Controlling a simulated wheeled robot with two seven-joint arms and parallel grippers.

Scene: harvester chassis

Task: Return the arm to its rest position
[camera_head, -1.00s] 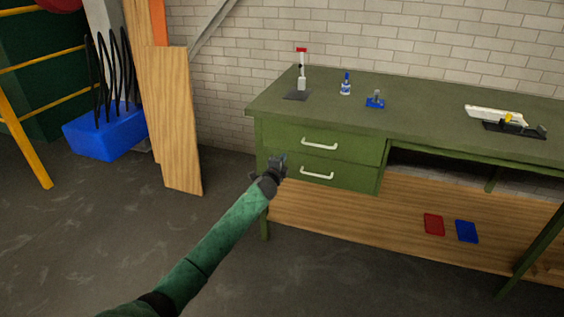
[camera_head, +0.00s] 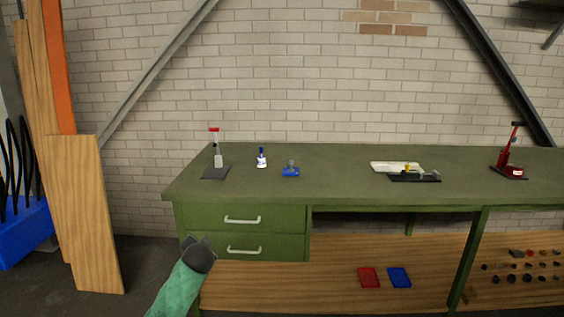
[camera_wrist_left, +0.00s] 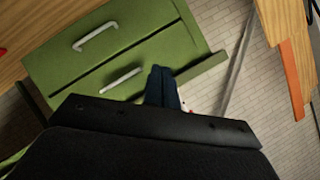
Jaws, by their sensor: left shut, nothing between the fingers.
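My left arm comes in at the bottom left of the head view in a green sleeve. Its gripper (camera_head: 190,241) is in front of the left edge of the bench's drawers, below the bench top. In the left wrist view the fingers (camera_wrist_left: 161,86) are shut together with nothing between them. The green drawer fronts (camera_wrist_left: 110,45) with pale handles fill the upper left of that view, and both drawers look closed. The drawers (camera_head: 243,234) also show in the head view. I cannot tell whether the gripper touches the bench. My right gripper is not in view.
The green workbench (camera_head: 340,192) holds a red-topped tool (camera_head: 216,150), a blue-and-white bottle (camera_head: 262,158), a blue clamp-like item (camera_head: 291,170) and a red tool (camera_head: 508,160). Wooden boards (camera_head: 82,215) lean at the left.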

